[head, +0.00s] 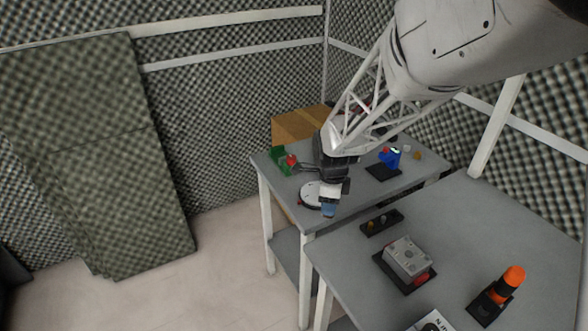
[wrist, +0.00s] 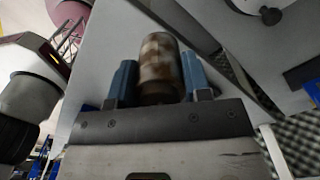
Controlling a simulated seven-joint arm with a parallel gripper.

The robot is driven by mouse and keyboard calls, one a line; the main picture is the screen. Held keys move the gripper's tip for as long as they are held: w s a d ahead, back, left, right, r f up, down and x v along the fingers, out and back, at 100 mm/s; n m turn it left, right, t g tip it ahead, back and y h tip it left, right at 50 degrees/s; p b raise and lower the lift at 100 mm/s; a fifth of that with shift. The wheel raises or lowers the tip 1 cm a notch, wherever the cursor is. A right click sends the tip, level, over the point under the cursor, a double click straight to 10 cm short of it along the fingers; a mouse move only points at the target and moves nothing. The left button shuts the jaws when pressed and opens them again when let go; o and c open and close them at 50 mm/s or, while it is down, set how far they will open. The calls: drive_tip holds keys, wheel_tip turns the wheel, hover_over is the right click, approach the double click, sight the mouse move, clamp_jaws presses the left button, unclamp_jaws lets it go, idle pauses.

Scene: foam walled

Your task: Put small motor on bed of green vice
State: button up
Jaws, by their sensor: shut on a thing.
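My gripper (head: 328,209) hangs over the front edge of the back table, near a white disc, in the head view. In the wrist view its two blue fingers (wrist: 159,75) are shut on the small motor (wrist: 160,62), a brownish, blurred cylinder between them. The motor cannot be made out in the head view. The green vice (head: 281,161) stands at the left end of the back table, with a red part on it. My gripper is to the right of the vice and nearer the camera, apart from it. The vice's bed is too small to see clearly.
A white disc (head: 311,194) lies beside my gripper. A blue device (head: 390,157) stands on a black base to the right. The front table holds a grey metal block (head: 407,258), an orange-topped object (head: 512,277) and a black tray (head: 382,222). A cardboard box (head: 297,124) is behind.

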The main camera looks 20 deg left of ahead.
drive_tip(key=w+a+r+n, duration=0.3)
drive_tip(key=w+a+n, duration=0.95)
drive_tip(key=w, duration=0.45)
drive_tip(key=n, duration=1.4)
approach(281, 147)
drive_tip(key=shift+s+d+r, duration=0.25)
drive_tip(key=shift+s+r, duration=0.35)
drive_tip(key=shift+s, duration=0.2)
drive_tip(key=shift+s+d+r, duration=0.25)
drive_tip(key=shift+s+r, duration=0.35)
drive_tip(key=shift+s, duration=0.15)
drive_tip(key=shift+f, duration=0.1)
drive_tip(key=shift+f, duration=3)
drive_tip(key=shift+f, duration=1.9)
drive_tip(key=shift+f, duration=0.15)
